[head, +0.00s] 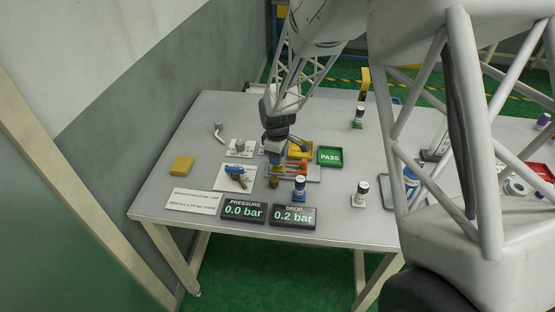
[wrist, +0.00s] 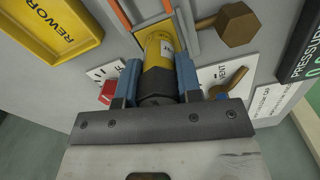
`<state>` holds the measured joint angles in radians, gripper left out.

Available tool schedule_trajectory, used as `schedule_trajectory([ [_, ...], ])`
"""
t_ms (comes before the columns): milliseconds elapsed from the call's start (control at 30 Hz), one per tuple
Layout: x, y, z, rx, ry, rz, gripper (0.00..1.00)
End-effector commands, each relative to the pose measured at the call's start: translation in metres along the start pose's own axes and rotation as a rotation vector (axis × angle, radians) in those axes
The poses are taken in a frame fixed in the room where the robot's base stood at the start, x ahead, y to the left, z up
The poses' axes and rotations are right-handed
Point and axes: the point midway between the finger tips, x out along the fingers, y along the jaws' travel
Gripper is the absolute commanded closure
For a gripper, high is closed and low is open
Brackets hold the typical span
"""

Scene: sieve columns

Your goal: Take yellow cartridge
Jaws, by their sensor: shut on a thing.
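The yellow cartridge (wrist: 158,52) with a dark end and a small white label sits between the two blue fingers of my gripper (wrist: 157,78) in the wrist view. My gripper is shut on it. In the head view my gripper (head: 277,152) reaches down at the grey fixture plate (head: 312,174) in the middle of the table, and the arm mostly hides the cartridge. The far end of the cartridge lies by grey rails (wrist: 188,30) in the wrist view; I cannot tell whether it still touches them.
A yellow REWORK tray (wrist: 48,42) and green PASS tray (head: 330,156) lie close by. A brass hex knob (wrist: 237,26) and a blue-handled valve (head: 235,170) are near the fixture. Blue-banded (head: 299,189) and green-banded (head: 358,117) cartridges stand apart. The front displays (head: 293,216) read 0.0 and 0.2 bar.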

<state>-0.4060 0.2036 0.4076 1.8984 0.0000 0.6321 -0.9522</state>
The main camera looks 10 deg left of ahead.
Motion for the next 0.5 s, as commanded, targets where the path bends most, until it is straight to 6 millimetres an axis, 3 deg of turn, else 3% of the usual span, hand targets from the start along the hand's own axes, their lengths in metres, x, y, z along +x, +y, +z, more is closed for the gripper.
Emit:
schedule_trajectory([
  [267,-0.017,0.001,0.0,0.0,0.001,0.002,0.95],
  [500,-0.051,0.001,0.0,0.0,0.002,0.003,0.95],
])
